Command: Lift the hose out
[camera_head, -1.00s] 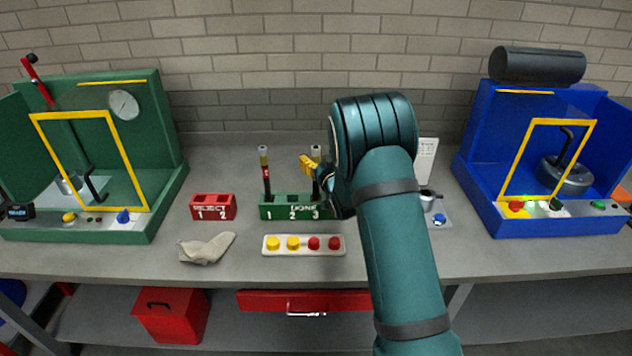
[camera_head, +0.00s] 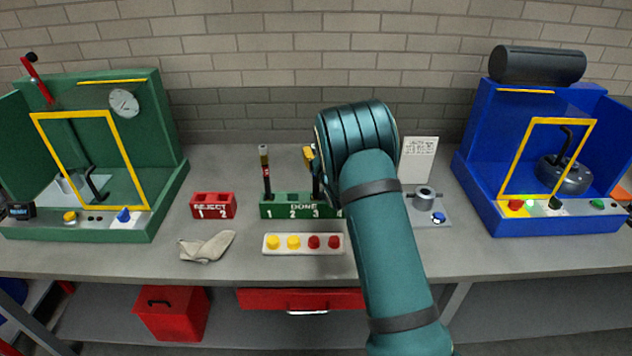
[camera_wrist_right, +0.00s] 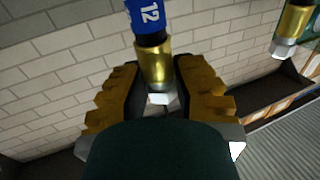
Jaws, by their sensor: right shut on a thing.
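A hose with a brass end, a silver tip and a blue band marked 12 (camera_wrist_right: 152,65) is between the yellow fingers of my right gripper (camera_wrist_right: 163,92) in the right wrist view. Another hose with a red band (camera_head: 266,172) stands upright in slot 1. My left gripper is not in view.
A red REJECT rack (camera_head: 212,212), a cloth (camera_head: 207,247) and a button strip (camera_head: 302,244) lie left of and before my forearm. A grey cup fixture (camera_head: 425,196) and a white card (camera_head: 419,160) stand right. Green (camera_head: 150,130) and blue (camera_head: 480,140) machines flank the bench.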

